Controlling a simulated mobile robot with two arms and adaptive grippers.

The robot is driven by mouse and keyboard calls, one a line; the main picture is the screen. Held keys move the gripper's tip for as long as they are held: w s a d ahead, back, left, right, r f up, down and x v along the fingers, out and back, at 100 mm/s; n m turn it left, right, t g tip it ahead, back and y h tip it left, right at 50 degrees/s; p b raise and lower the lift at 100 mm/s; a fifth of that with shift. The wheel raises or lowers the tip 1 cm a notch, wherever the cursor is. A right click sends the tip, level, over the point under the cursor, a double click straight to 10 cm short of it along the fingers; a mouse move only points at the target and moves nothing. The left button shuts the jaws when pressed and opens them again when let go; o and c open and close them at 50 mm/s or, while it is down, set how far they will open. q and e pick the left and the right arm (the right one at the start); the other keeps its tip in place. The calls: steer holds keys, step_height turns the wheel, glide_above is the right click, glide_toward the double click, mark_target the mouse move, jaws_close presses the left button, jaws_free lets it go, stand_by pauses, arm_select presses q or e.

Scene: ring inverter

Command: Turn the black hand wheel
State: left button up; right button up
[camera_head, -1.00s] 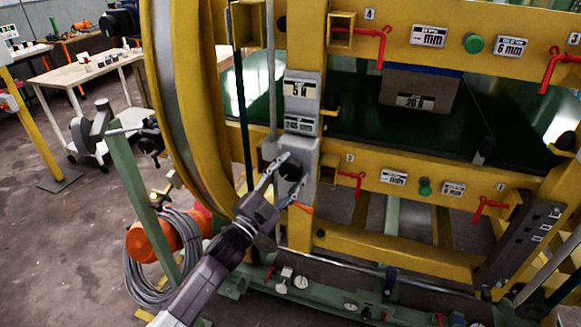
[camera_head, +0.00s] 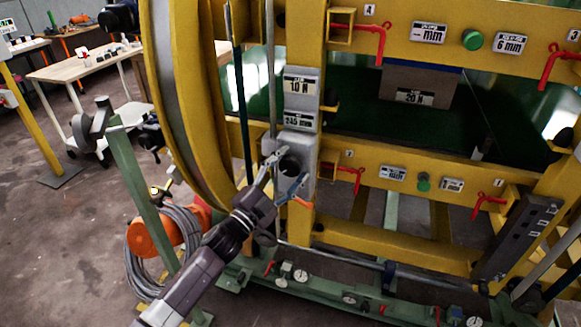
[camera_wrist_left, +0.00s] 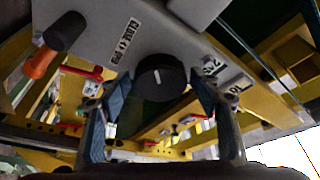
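The black hand wheel (camera_head: 290,164) is a round dark knob on the front of a grey box on the yellow frame's upright. In the left wrist view it (camera_wrist_left: 160,78) carries a short white mark on its face. My left gripper (camera_head: 294,167) is at the wheel, one finger on each side. In the left wrist view, its blue-padded fingers (camera_wrist_left: 159,88) are apart, with the wheel between them and what look like narrow gaps on both sides. Contact cannot be made out for certain. My right gripper is out of view.
A display plate (camera_head: 301,87) above the wheel seems to read "1.0 N". A black and orange handle (camera_wrist_left: 56,46) sits on the grey box beside the wheel. Red levers (camera_head: 357,178) and a large yellow ring (camera_head: 195,110) are close by. Open floor lies left.

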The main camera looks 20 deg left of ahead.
arm_select(q)
steer(key=shift+s, duration=0.1)
steer(key=v, duration=1.2)
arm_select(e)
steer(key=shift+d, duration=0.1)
